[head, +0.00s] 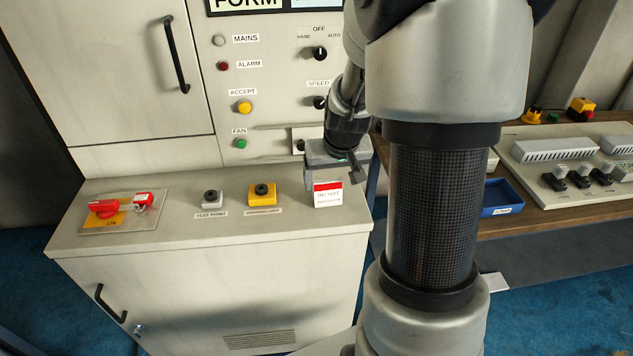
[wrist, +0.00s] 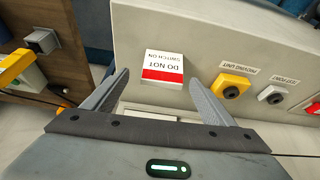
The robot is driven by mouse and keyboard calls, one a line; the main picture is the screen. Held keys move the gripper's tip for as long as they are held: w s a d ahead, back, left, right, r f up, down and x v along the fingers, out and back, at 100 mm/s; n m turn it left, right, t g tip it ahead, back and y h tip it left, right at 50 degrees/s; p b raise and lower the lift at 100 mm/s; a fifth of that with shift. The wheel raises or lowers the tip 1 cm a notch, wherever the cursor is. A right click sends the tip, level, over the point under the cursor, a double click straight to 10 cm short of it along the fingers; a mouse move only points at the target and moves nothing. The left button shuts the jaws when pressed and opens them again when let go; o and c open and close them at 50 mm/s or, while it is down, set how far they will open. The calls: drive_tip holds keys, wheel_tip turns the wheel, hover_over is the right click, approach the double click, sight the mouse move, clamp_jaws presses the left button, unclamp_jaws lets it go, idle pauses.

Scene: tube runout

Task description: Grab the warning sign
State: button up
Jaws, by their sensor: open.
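The warning sign (head: 328,194) is a small white plate with a red band, reading "DO NOT SWITCH ON". It rests on the right end of the grey cabinet's ledge. In the wrist view the sign (wrist: 163,67) lies just ahead of the fingertips, roughly midway between them. My gripper (wrist: 165,80) is open and empty, its two fingers spread on either side, short of the sign. In the head view my gripper (head: 340,172) is above and behind the sign; its fingers are partly hidden there.
The cabinet ledge (head: 140,235) also carries a yellow proving unit (head: 262,194), a grey test point block (head: 212,198) and a red switch (head: 103,208) with a padlock. A wooden bench with a blue tray (head: 502,197) stands right. The ledge's front edge is close to the sign.

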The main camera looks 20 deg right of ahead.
sight(328, 185)
drive_tip(key=shift+a+x, duration=0.15)
drive_tip(key=shift+x, duration=1.3)
drive_tip(key=shift+a+x, duration=0.1)
drive_tip(key=shift+x, duration=1.4)
drive_tip(key=shift+w+r, duration=0.1)
drive_tip(key=shift+w, duration=0.05)
drive_tip(key=c, duration=1.1)
